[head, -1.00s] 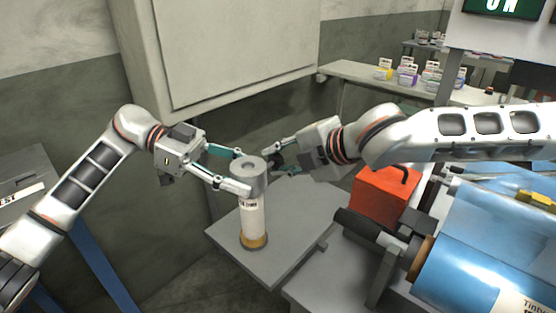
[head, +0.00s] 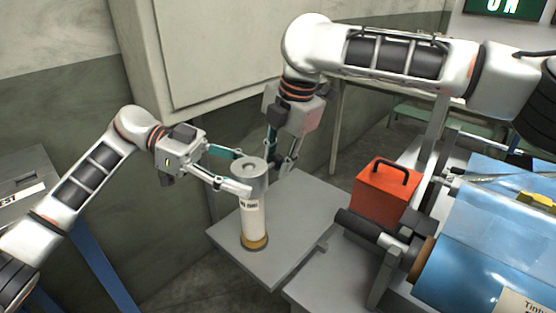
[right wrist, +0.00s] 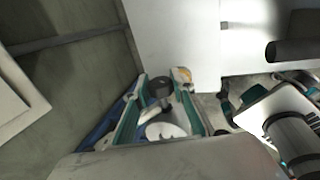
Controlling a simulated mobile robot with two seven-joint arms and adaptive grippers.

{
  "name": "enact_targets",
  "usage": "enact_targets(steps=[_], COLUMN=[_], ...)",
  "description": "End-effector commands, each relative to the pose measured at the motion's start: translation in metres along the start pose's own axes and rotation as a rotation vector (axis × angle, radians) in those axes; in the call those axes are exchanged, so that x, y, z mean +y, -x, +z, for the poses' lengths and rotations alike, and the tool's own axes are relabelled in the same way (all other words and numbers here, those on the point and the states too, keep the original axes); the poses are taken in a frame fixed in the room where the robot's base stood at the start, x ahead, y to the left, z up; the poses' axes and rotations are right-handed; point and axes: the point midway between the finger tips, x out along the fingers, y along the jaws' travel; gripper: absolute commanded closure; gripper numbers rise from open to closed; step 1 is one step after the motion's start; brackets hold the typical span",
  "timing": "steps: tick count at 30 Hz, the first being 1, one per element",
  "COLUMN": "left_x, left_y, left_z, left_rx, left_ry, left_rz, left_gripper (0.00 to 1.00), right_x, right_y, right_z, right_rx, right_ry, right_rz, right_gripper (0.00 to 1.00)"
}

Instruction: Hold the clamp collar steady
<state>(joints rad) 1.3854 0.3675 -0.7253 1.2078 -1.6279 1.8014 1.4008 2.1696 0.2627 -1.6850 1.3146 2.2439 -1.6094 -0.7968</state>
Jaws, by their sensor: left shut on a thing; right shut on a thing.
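The grey clamp collar (head: 253,170) sits on top of an upright white cylinder (head: 253,215) with a label and a brass-coloured base. My left gripper (head: 243,172) is shut on the collar from the left, one finger on the near side and one toward the back. My right gripper (head: 279,162) points down just behind and to the right of the collar. In the right wrist view a small dark piece (right wrist: 160,90) shows between its fingers, and the gripper is shut on it. The head view mostly hides that piece, and I cannot tell whether it touches the collar.
The cylinder stands on a grey plate (head: 290,240), bare on its right. A red box with a black handle (head: 385,190) is to the right. A machine with a blue film roll (head: 470,265) fills the lower right. A pale cabinet (head: 230,60) stands behind.

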Motion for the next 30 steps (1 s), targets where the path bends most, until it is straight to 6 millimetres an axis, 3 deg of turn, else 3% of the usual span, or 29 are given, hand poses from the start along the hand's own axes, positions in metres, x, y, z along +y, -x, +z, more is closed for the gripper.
enact_targets(steps=[15, 30], left_x=[0.0022, 0.0027], left_y=[-0.0023, -0.0029], left_z=[-0.001, -0.0009], left_rx=[0.003, 0.002], left_ry=[-0.001, 0.001], left_rz=[0.009, 0.011], left_gripper=[0.63, 0.63], right_x=[0.0028, 0.0018], right_y=[-0.0001, 0.0015], right_z=[0.0013, 0.0021], right_rx=[-0.004, -0.004], right_ry=[-0.005, -0.005], right_rz=[-0.275, -0.39], right_gripper=[0.97, 0.97])
